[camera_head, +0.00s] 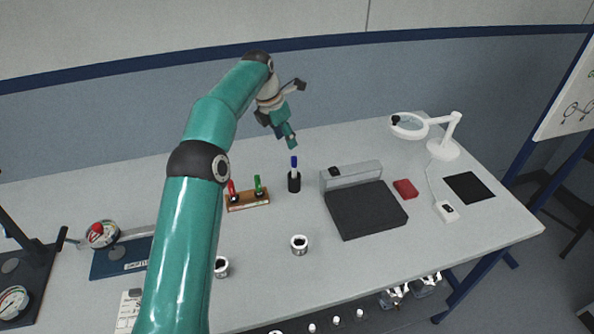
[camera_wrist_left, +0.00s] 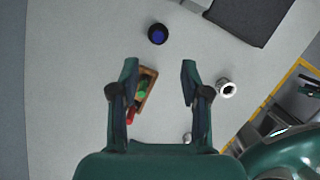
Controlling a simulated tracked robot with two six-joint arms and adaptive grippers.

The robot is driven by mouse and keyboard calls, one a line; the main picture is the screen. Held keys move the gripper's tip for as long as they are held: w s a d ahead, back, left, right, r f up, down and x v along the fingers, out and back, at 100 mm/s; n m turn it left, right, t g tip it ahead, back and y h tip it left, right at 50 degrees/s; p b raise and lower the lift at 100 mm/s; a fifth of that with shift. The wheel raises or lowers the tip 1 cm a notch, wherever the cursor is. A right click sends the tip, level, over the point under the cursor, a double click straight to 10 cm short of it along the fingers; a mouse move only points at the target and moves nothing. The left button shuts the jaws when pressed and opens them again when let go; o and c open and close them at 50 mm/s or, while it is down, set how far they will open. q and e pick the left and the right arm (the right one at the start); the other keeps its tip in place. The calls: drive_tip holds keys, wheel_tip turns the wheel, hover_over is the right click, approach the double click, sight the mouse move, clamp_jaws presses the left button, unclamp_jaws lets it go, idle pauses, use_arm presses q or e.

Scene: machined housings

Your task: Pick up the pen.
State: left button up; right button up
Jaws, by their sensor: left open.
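The pen (camera_head: 294,163) has a blue cap and a pale barrel and stands upright in a small black holder (camera_head: 294,182) on the bench. In the left wrist view the pen (camera_wrist_left: 158,34) is seen from above as a blue end in the round holder, beyond the fingertips. My left gripper (camera_head: 290,139) is above the pen in the head view. In the left wrist view the left gripper (camera_wrist_left: 159,67) has its fingers spread with nothing held between them. My right gripper is in neither view.
A wooden rack (camera_head: 247,201) with red and green items stands left of the holder. A dark grey pad (camera_head: 366,211) with a raised back, a red block (camera_head: 405,188) and a magnifier lamp (camera_head: 443,148) are to the right. A metal cup (camera_head: 299,245) stands in front.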

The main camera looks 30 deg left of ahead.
sight(293, 158)
use_arm(q)
drive_tip(key=x, duration=0.7)
drive_tip(key=shift+w+f+p, duration=0.1)
drive_tip(key=shift+f+p, duration=0.25)
drive_tip(key=shift+f, duration=0.15)
drive_tip(key=shift+w+f+p, duration=0.2)
drive_tip(key=shift+f+p, duration=0.2)
drive_tip(key=shift+f, duration=0.1)
drive_tip(key=p+x, duration=0.1)
drive_tip(key=x, duration=0.2)
drive_tip(key=shift+w+f+p, duration=0.15)
drive_tip(key=shift+w+p, duration=0.05)
drive_tip(key=shift+p, duration=0.1)
drive_tip(key=shift+w+f, duration=0.1)
drive_tip(key=shift+f, duration=0.3)
drive_tip(key=shift+d, duration=0.1)
clamp_jaws()
